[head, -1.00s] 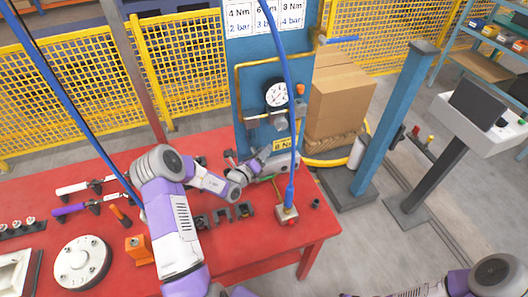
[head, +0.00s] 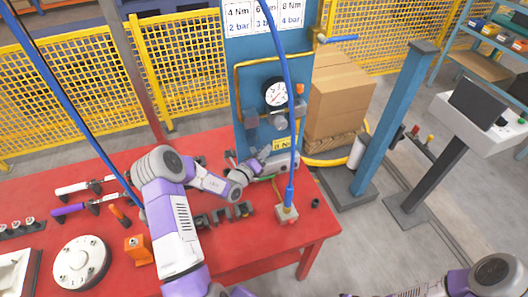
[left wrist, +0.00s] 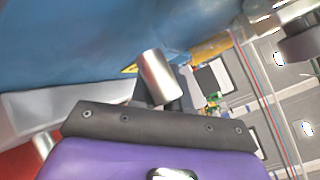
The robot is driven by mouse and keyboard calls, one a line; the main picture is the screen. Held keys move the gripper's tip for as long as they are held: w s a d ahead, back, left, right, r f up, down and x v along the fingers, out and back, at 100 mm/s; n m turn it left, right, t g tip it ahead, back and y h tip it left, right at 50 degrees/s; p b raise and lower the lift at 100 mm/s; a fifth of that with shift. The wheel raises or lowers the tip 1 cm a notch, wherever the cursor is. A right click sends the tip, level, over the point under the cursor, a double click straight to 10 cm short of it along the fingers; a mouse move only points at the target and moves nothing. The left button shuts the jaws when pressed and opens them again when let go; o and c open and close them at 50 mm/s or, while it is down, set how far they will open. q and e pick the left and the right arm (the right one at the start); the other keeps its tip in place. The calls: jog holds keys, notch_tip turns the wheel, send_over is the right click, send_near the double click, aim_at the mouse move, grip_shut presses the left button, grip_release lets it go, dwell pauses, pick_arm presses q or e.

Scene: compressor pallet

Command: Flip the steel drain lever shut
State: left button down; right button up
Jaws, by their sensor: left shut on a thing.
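The drain lever shows in the left wrist view as a short, shiny steel cylinder (left wrist: 158,76) in front of the blue panel. My left gripper (head: 264,153) is at the foot of the blue panel (head: 246,98), below the pressure gauge (head: 276,93). In the left wrist view its dark fingers (left wrist: 152,95) are closed around the base of the steel lever. The gripper hides the lever in the head view, so its exact angle is hard to tell. My right gripper is out of view.
A blue hose (head: 290,130) hangs close to the right of my left gripper. A blue post (head: 394,120) stands right of the table.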

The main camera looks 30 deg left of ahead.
pick_arm(q)
jog(key=shift+a+r+n+t+y+b, duration=0.1)
jog(key=shift+r+n+t+y+b, duration=0.45)
jog(key=shift+n+t, duration=0.55)
jog(key=shift+a+r+n+t+y+b, duration=0.1)
jog(key=shift+r+n+t+y+b, duration=0.25)
jog(key=shift+r+n+t, duration=0.55)
jog(key=shift+f+t, duration=0.15)
jog(key=shift+t, duration=0.15)
jog(key=c, duration=1.2)
grip_release()
jog(key=shift+f, duration=0.15)
jog(key=shift+d+h, duration=0.1)
jog(key=shift+h, duration=0.2)
